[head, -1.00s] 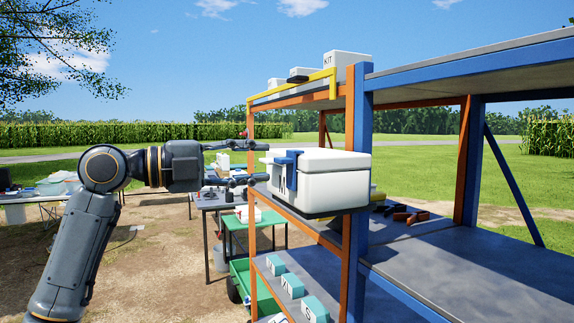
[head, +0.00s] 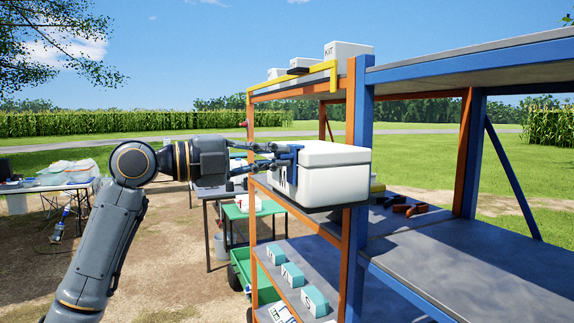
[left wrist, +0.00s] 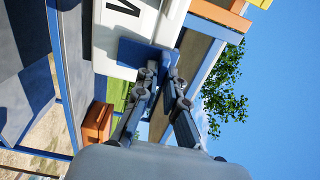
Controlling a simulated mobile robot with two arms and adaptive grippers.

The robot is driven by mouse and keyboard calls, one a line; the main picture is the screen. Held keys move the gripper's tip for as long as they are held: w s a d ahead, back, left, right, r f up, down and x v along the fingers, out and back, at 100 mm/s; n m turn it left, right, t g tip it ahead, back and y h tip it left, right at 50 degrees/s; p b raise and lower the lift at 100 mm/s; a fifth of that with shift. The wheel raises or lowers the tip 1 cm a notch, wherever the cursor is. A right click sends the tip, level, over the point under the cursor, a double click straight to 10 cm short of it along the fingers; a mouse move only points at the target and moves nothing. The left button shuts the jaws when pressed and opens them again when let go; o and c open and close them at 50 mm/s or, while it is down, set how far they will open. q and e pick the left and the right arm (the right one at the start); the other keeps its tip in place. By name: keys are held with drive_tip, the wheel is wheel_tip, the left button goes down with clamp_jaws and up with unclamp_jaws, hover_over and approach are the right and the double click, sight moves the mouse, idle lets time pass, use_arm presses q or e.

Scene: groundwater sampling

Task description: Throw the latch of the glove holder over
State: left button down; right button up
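The glove holder (head: 335,172) is a white box with a lid, on a shelf of the orange-framed rack. A blue latch (head: 296,154) sits on its left face. In the left wrist view, the white box (left wrist: 104,36) and the blue latch (left wrist: 130,50) show at the top. My left gripper (head: 284,155) reaches in from the left, level with the latch. Its fingers (left wrist: 161,68) have drawn together and their tips are at the latch, seemingly closed on it; they partly hide it. My right gripper is not in view.
Above the box, a yellow rail (head: 292,82) edges the top shelf, which holds a white KIT box (head: 348,50). Several teal boxes (head: 292,275) stand on the lower shelf. A blue-framed bench (head: 480,260) is at right. Open ground lies left of the rack.

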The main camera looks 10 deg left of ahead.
sight(292, 166)
use_arm(q)
drive_tip(key=shift+s+a+f+t+h+b, duration=0.2)
drive_tip(key=shift+f+b, duration=0.3)
drive_tip(key=shift+b, duration=0.5)
drive_tip(key=shift+s+a+f+t+h+b, duration=0.2)
drive_tip(key=shift+f+b, duration=0.25)
drive_tip(key=shift+b, duration=0.5)
drive_tip(key=shift+s+a+f+t+h+b, duration=0.15)
drive_tip(key=shift+f+b, duration=0.35)
drive_tip(key=shift+b, duration=0.5)
drive_tip(key=shift+a+f+h+b, duration=0.15)
drive_tip(key=shift+a+h+b, duration=0.15)
drive_tip(key=shift+b, duration=0.25)
drive_tip(key=shift+s, duration=0.1)
